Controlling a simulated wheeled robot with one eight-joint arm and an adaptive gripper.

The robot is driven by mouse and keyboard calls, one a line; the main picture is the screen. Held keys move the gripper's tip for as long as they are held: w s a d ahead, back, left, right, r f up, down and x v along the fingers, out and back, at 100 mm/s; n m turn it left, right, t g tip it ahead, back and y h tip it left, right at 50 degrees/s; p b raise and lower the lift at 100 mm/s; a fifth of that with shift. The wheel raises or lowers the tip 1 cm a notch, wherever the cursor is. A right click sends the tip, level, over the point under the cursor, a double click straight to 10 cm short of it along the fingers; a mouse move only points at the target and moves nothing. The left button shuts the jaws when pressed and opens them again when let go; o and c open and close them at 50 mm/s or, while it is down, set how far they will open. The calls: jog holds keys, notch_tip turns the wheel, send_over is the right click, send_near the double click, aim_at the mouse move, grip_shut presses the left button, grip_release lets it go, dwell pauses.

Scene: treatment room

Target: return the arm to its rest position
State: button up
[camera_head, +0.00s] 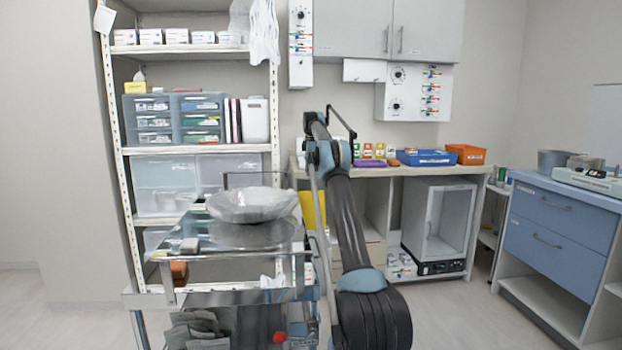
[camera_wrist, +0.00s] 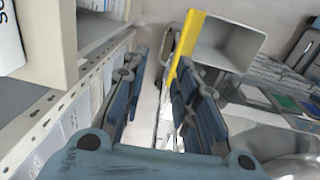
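My arm (camera_head: 345,215), black with blue joints, rises from the bottom centre of the head view and stretches up toward the shelving. Its far end is near the right edge of the shelf unit, above and behind the metal trolley; the fingers cannot be made out there. In the wrist view my gripper (camera_wrist: 160,75) has its two blue-grey fingers apart. Nothing is seen held between them. A yellow panel edge (camera_wrist: 185,45) of a grey bin-like thing shows beyond the right finger; whether they touch cannot be told.
The metal trolley (camera_head: 215,298) carries a clear-wrapped bowl (camera_head: 252,204) left of my arm. White shelving (camera_head: 197,150) stands behind it and is close to the gripper's left in the wrist view (camera_wrist: 62,100). A counter (camera_head: 440,170) and blue drawers (camera_head: 556,224) stand right. Floor (camera_head: 455,315) is open at front right.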

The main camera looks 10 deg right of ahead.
dwell(0.3)
jog(key=s+r+m, duration=0.5)
jog(key=s+r, duration=0.7)
jog(key=s, duration=0.4)
jog(key=s+f+m+t, duration=0.1)
jog(key=s+m, duration=0.2)
jog(key=s, duration=1.4)
jog(key=s+f+m, duration=0.2)
jog(key=s+m, duration=0.1)
jog(key=s, duration=1.4)
jog(key=s+f+m, duration=0.6)
jog(key=s+f, duration=1.9)
jog(key=s, duration=0.4)
jog(key=shift+s+f+m, duration=0.2)
jog(key=shift+s+m, duration=0.05)
jog(key=shift+m, duration=0.15)
